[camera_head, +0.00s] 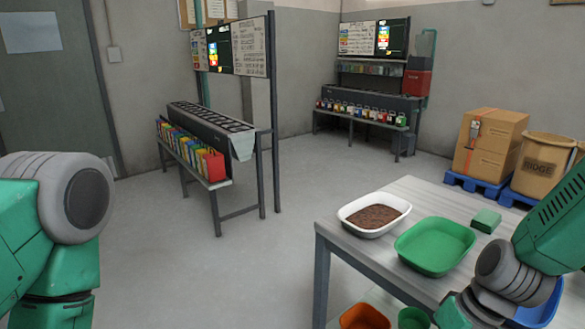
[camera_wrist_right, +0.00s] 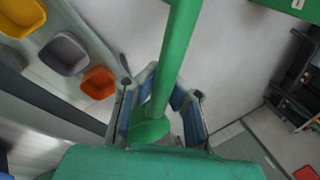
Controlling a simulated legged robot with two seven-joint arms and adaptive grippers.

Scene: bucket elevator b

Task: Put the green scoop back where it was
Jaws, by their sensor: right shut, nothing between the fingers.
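In the right wrist view a long green bar (camera_wrist_right: 178,60) runs down from the top edge to a rounded green end (camera_wrist_right: 150,131). It looks like the green scoop, but its full shape is cut off. My right gripper (camera_wrist_right: 158,95) shows there with one blue-padded finger on each side of the bar. It is shut with nothing held. The bar overlaps the space by the fingers, and I cannot tell how far it is from them. In the head view my right arm reaches the table's right side, its fingers out of sight. My left gripper is out of view.
The table (camera_head: 345,235) bears a white tray of brown material (camera_head: 352,223), a green tray (camera_head: 437,262), a green block (camera_head: 486,220) and a blue tray (camera_head: 541,312). Below are orange (camera_head: 364,317) and green bins (camera_head: 412,318). Orange (camera_wrist_right: 98,83), grey (camera_wrist_right: 64,54) and yellow bins (camera_wrist_right: 22,12) show in the wrist view.

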